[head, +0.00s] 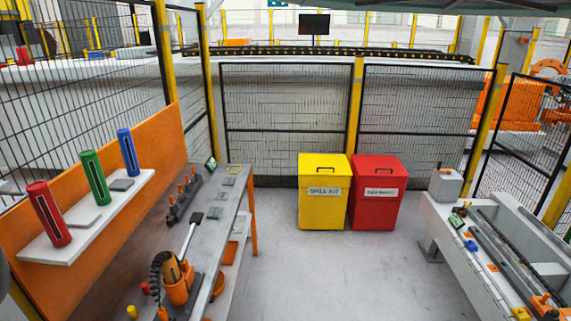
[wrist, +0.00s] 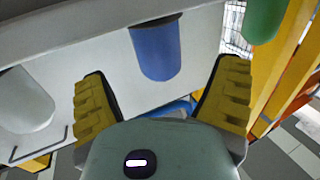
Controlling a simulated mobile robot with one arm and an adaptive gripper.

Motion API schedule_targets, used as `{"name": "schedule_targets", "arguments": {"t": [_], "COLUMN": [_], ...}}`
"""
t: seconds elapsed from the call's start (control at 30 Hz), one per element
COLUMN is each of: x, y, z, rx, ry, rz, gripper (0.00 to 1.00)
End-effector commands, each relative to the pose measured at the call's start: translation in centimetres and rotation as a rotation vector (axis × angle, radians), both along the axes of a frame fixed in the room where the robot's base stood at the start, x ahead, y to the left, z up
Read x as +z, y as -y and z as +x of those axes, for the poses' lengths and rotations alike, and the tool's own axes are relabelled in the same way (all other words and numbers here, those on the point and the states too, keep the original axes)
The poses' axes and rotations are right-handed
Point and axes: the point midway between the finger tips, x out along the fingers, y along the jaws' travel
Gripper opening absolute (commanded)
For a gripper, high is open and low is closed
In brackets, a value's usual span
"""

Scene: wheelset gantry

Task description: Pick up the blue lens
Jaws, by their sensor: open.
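In the wrist view, my gripper (wrist: 162,105) is open, with its two yellow ribbed fingers spread wide. A blue, smooth, rounded cylinder-like piece (wrist: 157,48), which looks like the blue lens, shows beyond and between the fingertips. A gap shows between it and each finger, and nothing is held. Its upper end meets a grey-white edge. In the head view, a blue cylinder (head: 128,153) with a dark slot leans at the far end of a white shelf (head: 92,217). I cannot tell for sure that both are the same piece. My gripper does not show in the head view.
A green piece (wrist: 263,20) is right of the blue one, and a whitish one (wrist: 24,100) left. The head view shows green (head: 94,178) and red (head: 48,214) cylinders, an orange panel (head: 160,135), a grey bench (head: 222,215) and clear floor (head: 310,270).

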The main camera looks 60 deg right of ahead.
Motion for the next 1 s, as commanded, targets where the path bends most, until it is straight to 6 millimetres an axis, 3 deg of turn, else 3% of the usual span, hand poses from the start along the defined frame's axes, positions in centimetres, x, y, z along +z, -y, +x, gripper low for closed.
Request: {"name": "schedule_targets", "arguments": {"t": [0.27,0.5,0.77,1.0], "x": [-0.4,0.6,0.2,0.1], "y": [-0.7,-2.1,-3.7,-4.1], "z": [0.5,1.6,2.9,3.3], "rx": [-0.001,0.000,-0.001,-0.004], "ry": [0.003,-0.003,-0.004,0.001], "rz": [0.005,-0.002,-0.003,0.002], "gripper": [0.88,0.88,0.88,0.88]}}
